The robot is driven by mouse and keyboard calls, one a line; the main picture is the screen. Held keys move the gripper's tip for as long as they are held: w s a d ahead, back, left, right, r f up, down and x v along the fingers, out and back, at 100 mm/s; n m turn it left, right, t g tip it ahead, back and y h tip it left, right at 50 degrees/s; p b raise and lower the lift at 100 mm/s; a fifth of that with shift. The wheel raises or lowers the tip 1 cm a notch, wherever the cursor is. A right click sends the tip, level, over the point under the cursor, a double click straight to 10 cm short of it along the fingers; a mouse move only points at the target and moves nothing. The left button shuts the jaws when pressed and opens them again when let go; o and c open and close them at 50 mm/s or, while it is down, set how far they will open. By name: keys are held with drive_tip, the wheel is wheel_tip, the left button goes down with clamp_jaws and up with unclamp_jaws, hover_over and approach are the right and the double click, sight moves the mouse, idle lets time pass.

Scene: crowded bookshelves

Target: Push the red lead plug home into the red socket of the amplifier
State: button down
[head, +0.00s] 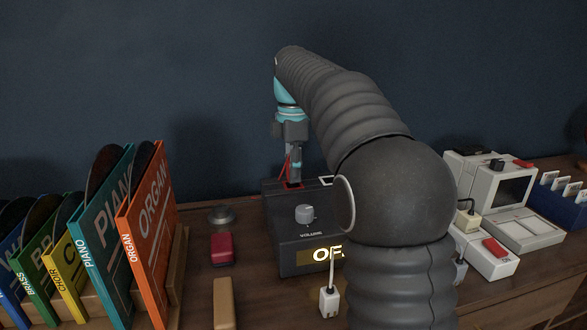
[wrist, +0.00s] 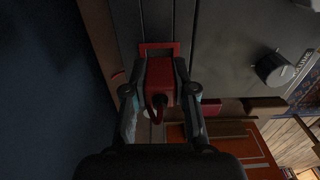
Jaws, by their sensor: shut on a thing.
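The amplifier (head: 290,262) is a dark box with a volume knob and a lit display, partly hidden by my arm. Its red-outlined socket (head: 292,186) is on top, near the back. My gripper (head: 294,178) points down just over this socket. In the wrist view my gripper (wrist: 160,92) is shut on the red lead plug (wrist: 160,75), with its red lead looping behind. The plug covers the near part of the red socket frame (wrist: 158,46); its far edge and sides show. How deep the plug sits is hidden.
A white-outlined socket (head: 326,181) is right of the red one. Left of the amplifier are a metal disc (head: 221,215), a red block (head: 222,248), a tan block (head: 223,303) and record sleeves (head: 146,235). A white plug (head: 329,302) is in front; pale devices (head: 500,205) stand right.

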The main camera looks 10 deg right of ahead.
drive_tip(key=shift+f+b, duration=0.35)
drive_tip(key=shift+f, duration=0.45)
drive_tip(key=shift+r+p, duration=0.5)
drive_tip(key=shift+p, duration=0.5)
idle(0.4)
drive_tip(key=shift+f, duration=0.4)
idle(1.8)
drive_tip(key=shift+r, duration=0.35)
drive_tip(key=shift+f, duration=0.5)
idle(1.5)
drive_tip(key=shift+r, duration=0.2)
drive_tip(key=shift+r, duration=0.3)
idle(0.8)
